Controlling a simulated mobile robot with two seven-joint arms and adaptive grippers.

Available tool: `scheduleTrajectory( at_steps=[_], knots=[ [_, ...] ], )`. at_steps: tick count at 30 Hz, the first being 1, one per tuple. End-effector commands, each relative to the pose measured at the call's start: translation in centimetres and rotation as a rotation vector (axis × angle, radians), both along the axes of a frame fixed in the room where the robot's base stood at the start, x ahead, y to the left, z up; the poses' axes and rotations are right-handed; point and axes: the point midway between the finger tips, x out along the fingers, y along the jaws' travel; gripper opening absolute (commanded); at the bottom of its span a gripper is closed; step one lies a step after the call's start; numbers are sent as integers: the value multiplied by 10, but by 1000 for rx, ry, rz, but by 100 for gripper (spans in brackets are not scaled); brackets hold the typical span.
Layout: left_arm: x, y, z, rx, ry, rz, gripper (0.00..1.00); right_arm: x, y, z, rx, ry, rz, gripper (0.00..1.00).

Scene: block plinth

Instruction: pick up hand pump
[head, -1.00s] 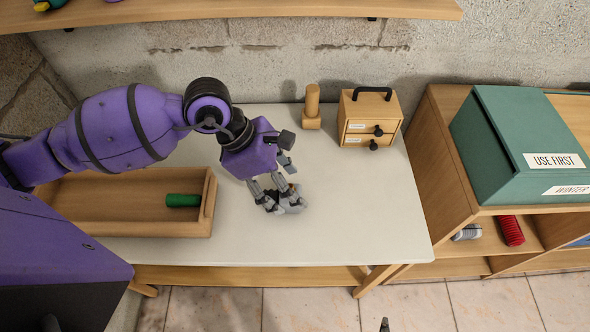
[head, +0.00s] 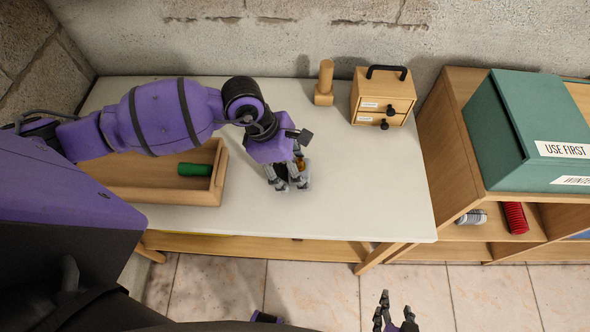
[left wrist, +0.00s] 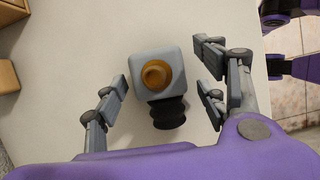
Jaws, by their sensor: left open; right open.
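What looks like the hand pump is a grey block with an amber round top and a black part at its near side. The hand pump (left wrist: 170,62) stands on the white table top, and in the head view only an amber bit shows among the fingers. My left gripper (left wrist: 165,95) is open, with fingers on both sides of the hand pump and visible gaps between; it also shows in the head view (head: 288,180). My right gripper (head: 393,312) is open and empty, low in the head view, in front of the table.
A wooden tray (head: 150,194) with a green cylinder (head: 195,169) lies left on the table (head: 360,190). A wooden peg block (head: 325,84) and a small drawer box (head: 383,97) stand at the back. A shelf (head: 455,140) with a green box (head: 530,130) stands right.

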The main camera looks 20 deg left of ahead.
Motion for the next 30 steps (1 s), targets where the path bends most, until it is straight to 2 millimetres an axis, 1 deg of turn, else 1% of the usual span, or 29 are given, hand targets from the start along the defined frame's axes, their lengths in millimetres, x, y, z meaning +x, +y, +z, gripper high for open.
scheduleTrajectory(
  at_steps=[2, 12, 14, 15, 21, 25, 28, 30],
  knots=[
    [0, 0, 0, 0, 0, 0, 64, 0, 0, 0, 0, 0, 0, 42],
    [0, 0, 0, 0, 0, 0, 20, 0, 0, 0, 0, 0, 0, 42],
    [0, 0, 0, 0, 0, 0, 12, 0, 0, 0, 0, 0, 0, 42],
    [0, 0, 1, -1, -1, 0, 10, 0, 0, 0, 0, 0, 0, 42],
    [0, 0, 1, -1, -1, 0, 9, 0, 0, 0, 0, 0, 0, 42],
    [1, 0, 6, 0, -2, 0, 9, -1, 0, -2, 0, 3, 0, 42],
    [1, 0, 15, -1, -3, -2, 9, -3, 0, -4, 0, 6, 0, 42],
    [1, 0, 26, 0, -3, -2, 9, -5, 0, -7, -1, 10, 1, 42]
  ],
)
